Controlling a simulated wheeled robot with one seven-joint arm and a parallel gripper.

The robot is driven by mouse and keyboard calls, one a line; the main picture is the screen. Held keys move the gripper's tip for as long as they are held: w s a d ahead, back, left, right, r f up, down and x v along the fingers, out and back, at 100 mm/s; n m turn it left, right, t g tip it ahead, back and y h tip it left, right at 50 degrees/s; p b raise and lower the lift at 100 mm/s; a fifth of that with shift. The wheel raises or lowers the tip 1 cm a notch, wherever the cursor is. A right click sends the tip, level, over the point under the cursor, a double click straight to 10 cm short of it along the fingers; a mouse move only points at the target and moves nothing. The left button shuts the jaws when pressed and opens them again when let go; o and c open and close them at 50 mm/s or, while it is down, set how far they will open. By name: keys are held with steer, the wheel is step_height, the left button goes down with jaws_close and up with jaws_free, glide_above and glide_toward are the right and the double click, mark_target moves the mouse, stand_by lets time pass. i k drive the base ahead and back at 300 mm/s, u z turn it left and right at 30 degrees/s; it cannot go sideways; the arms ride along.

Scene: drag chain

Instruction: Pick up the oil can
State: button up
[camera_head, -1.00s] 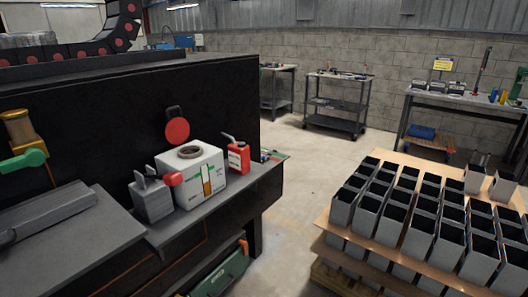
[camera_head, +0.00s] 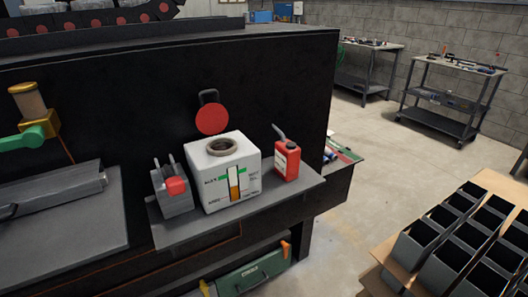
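The oil can (camera_head: 287,161) is a small red can with a pale label and a thin grey spout pointing up and to the left. It stands upright near the right end of a grey shelf (camera_head: 222,219) on the side of a large black machine. A white box-shaped container (camera_head: 231,186) with a round opening on top stands just left of it. My gripper is not in view, and nothing touches the can.
A grey block with a red knob (camera_head: 173,191) stands left of the white container. Metal bins (camera_head: 422,254) fill a wooden pallet at the lower right. Two work carts (camera_head: 446,100) stand by the back wall. Open concrete floor (camera_head: 358,192) lies between machine and pallet.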

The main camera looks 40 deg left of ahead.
mark_target(287, 154)
steer(key=u, duration=0.35)
steer(key=i, duration=0.85)
steer(key=u, duration=0.4)
